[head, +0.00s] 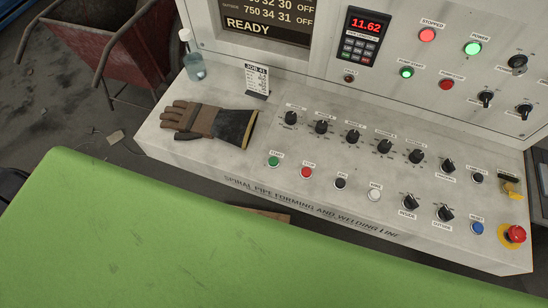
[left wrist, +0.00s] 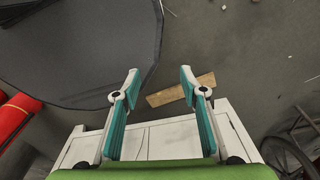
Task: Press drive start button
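On the sloped desk of the control console (head: 150,140), a green button (head: 273,161) labelled START sits at the left of the lower row. A red button (head: 306,172) labelled STOP is just right of it. Another green button (head: 407,73) is on the upright panel; its label is too small to read surely. My left gripper (left wrist: 160,82) shows only in the left wrist view, with its two teal fingers spread apart and nothing between them. No gripper shows in the head view, so neither is seen near the buttons.
A work glove (head: 210,121) lies at the desk's left, near a small bottle (head: 195,67) and a job card (head: 257,80). A red emergency stop (head: 516,233) is at the far right. A scuffed green surface (head: 150,240) fills the lower left. A red cart (head: 135,55) stands behind.

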